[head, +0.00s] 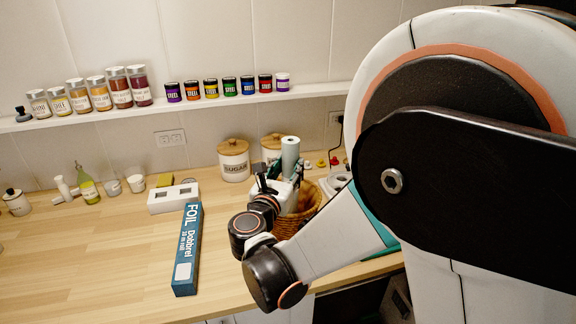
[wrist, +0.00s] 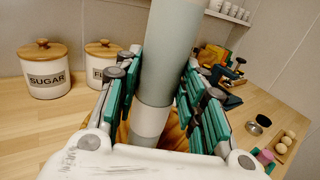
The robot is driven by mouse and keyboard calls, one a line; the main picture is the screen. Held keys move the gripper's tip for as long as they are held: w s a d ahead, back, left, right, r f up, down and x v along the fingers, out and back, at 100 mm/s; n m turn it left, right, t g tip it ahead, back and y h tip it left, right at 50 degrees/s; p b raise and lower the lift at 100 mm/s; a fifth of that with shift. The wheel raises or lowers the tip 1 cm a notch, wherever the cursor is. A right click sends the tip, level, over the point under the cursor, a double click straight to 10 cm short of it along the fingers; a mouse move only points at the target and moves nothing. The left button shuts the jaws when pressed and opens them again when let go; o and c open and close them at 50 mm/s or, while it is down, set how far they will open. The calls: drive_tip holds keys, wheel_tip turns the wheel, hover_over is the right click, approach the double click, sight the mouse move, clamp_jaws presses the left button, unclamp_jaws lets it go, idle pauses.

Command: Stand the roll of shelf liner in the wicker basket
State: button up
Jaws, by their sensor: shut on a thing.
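The roll of shelf liner (head: 290,152) is a pale grey-green cylinder with a white band around it, standing roughly upright. In the wrist view the roll (wrist: 168,55) rises between the green finger pads of my gripper (wrist: 160,95), which is shut on it. In the head view my gripper (head: 283,175) is at the wicker basket, which is partly hidden by my arm. The brown wicker basket (head: 308,209) shows beside and below my gripper; in the wrist view a bit of it (wrist: 178,138) shows behind the roll. The roll's lower end is hidden, so I cannot tell whether it touches the basket floor.
The sugar canister (head: 233,161) and a second canister (head: 271,147) stand behind the basket. A blue foil box (head: 187,250) lies on the counter to the left, near a white block (head: 173,198). Small items stand to the right in the wrist view. The left counter has free room.

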drive_tip(key=o, duration=1.2)
drive_tip(key=shift+f, duration=0.1)
drive_tip(key=v, duration=1.2)
drive_tip(key=shift+d, duration=0.1)
